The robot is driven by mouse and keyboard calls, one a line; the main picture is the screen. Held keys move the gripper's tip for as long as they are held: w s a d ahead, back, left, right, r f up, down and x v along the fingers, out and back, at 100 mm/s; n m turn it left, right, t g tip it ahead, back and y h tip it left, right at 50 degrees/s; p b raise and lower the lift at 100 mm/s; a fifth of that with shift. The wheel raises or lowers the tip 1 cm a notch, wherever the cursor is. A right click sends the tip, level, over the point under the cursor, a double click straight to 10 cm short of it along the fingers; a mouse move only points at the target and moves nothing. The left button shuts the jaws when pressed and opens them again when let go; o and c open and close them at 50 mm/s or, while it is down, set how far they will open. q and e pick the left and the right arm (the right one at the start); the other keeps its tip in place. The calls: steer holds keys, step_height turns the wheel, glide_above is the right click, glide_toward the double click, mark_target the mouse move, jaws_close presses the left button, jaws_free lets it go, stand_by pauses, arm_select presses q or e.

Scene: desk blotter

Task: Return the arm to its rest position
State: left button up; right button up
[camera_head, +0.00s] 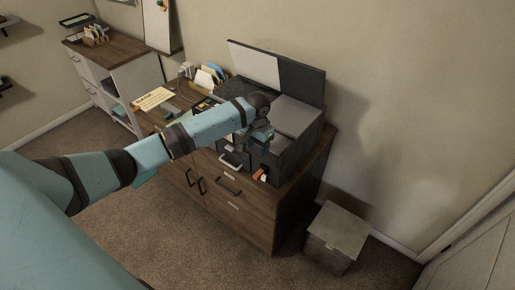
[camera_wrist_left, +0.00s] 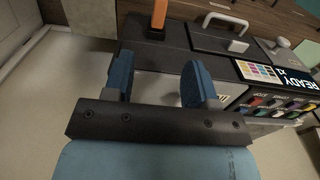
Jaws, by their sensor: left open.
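My left arm (camera_head: 150,152) is teal with dark joint bands. It comes in from the left and stretches out over the wooden cabinet to the dark printer (camera_head: 297,117). My left gripper (camera_head: 262,133) hangs at the printer's front, partly hidden by its own wrist. In the left wrist view the two blue fingers of the gripper (camera_wrist_left: 156,80) stand apart with nothing between them. The dark printer casing (camera_wrist_left: 165,60) lies behind them; I cannot tell whether they touch it. My right gripper is in neither view.
The wooden cabinet (camera_head: 232,205) carries the printer, with an orange item (camera_head: 261,174) at its front edge. Paper holders (camera_head: 207,77) stand behind the arm. A grey box (camera_head: 337,238) sits on the floor at right. The carpet in front is clear.

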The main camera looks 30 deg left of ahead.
arm_select(q)
steer(key=shift+f, duration=0.1)
stand_by(0.3)
steer(key=s+d+f+m+t+h+p, duration=0.2)
steer(key=s+d+f+t+h, duration=0.15)
steer(key=s+d+f, duration=0.95)
steer(key=s+d+r+t+p, duration=0.1)
steer(key=s+d+r+t, duration=0.1)
steer(key=s, duration=0.6)
steer(key=s+d+r+t+p, duration=0.1)
steer(key=s+r+t, duration=0.3)
steer(key=s, duration=0.4)
steer(key=shift+s+d+t, duration=0.2)
steer(key=shift+d+t, duration=0.15)
steer(key=shift+t, duration=0.4)
steer(key=shift+c, duration=0.9)
steer(key=shift+a, duration=0.1)
